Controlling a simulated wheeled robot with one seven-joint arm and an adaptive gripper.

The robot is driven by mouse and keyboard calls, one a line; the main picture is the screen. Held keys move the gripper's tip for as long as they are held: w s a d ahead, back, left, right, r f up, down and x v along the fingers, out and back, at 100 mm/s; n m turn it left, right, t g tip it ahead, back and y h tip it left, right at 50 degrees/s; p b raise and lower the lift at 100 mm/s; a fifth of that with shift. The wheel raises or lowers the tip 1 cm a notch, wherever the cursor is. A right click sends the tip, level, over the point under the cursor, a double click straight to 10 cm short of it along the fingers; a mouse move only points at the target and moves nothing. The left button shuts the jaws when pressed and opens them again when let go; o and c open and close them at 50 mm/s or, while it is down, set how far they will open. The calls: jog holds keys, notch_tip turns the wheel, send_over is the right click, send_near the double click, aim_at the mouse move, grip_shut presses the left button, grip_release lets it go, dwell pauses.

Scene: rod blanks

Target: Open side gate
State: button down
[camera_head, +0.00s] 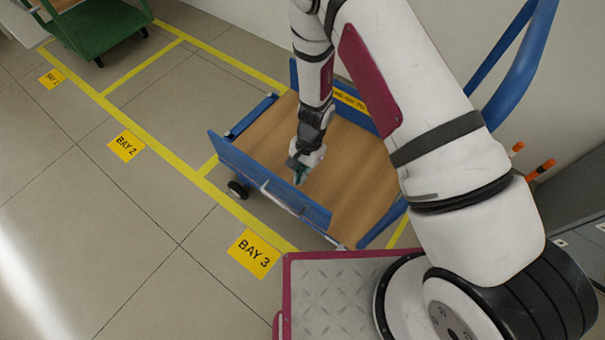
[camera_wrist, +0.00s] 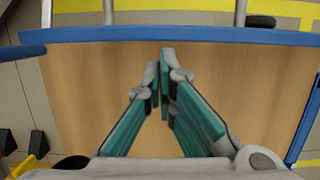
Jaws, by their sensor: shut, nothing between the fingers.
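The blue cart (camera_head: 350,175) stands in the floor bay with a bare wooden deck. Its blue side gate (camera_head: 314,213) runs along the near long edge in the head view and looks upright, with a pale metal bar (camera_head: 279,198) on its outer face. In the wrist view the gate (camera_wrist: 240,37) shows as a blue strip across the top. My gripper (camera_head: 299,176) hangs over the deck, just inside the gate. Its teal fingers (camera_wrist: 165,58) are shut and empty, pointing toward the gate's middle. I cannot tell whether the tips touch the gate.
A green cart (camera_head: 95,25) stands at the far left. Yellow floor lines and a BAY 3 label (camera_head: 253,254) lie beside the blue cart. The cart's tall blue handle (camera_head: 520,75) rises on the right, near the wall. The floor to the left is clear.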

jog(key=s+a+f+t+h, duration=0.3)
jog(key=s+a, duration=0.3)
jog(key=s, duration=0.2)
jog(key=s+a+f+t+h+p, duration=0.1)
jog(key=s+a+f+t, duration=0.3)
jog(key=s, duration=0.4)
jog(key=shift+a+f+h+p, duration=0.3)
jog(key=shift+a+f+h, duration=0.25)
jog(key=shift+a+h, duration=0.55)
jog(key=shift+a, duration=0.15)
dwell(0.3)
